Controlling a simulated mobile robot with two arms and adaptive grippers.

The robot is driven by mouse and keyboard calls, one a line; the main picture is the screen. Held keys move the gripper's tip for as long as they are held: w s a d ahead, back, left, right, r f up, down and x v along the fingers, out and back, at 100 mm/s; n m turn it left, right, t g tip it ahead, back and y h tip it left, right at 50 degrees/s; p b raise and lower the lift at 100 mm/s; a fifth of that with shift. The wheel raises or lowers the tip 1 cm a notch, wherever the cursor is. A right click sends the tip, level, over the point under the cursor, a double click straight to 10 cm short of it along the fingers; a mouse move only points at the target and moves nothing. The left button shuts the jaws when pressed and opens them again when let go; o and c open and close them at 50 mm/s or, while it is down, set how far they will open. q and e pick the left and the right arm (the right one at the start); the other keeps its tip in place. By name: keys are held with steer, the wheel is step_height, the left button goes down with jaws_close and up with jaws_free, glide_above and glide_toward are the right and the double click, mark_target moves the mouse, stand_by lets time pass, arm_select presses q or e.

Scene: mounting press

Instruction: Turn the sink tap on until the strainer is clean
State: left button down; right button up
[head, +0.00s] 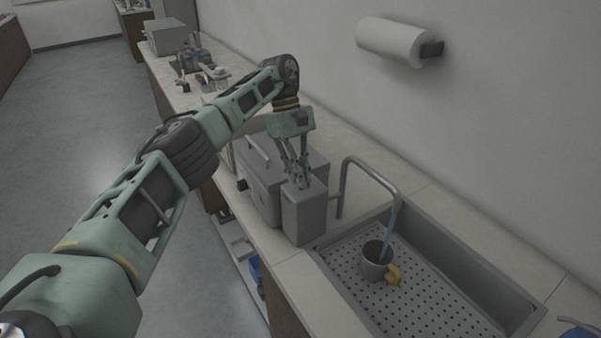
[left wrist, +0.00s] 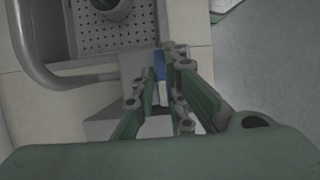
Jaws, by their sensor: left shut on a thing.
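The sink tap (head: 372,167) has a grey curved spout over the sink; its spout also shows in the left wrist view (left wrist: 40,65). A bluish stream of water (head: 391,222) runs from the spout to a grey cup-shaped thing with a yellow handle (head: 373,264). It stands upright on the perforated sink floor; I cannot tell whether it is the strainer or how clean it is. My left gripper (head: 299,181) points down at a grey upright box (head: 304,214) beside the tap. In the left wrist view its fingers close around a narrow blue-and-white piece (left wrist: 160,70), perhaps the tap lever.
The grey sink (head: 452,245) has raised walls. A larger grey box with a bar handle (head: 268,175) stands behind the small box. A paper roll (head: 394,42) hangs on the wall. Small items (head: 207,78) lie farther along the counter. The counter strip in front is bare.

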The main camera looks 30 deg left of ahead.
arm_select(q)
steer(key=shift+r, duration=0.1)
steer(key=c, duration=1.8)
jaws_free()
step_height(320, 180, up, 10)
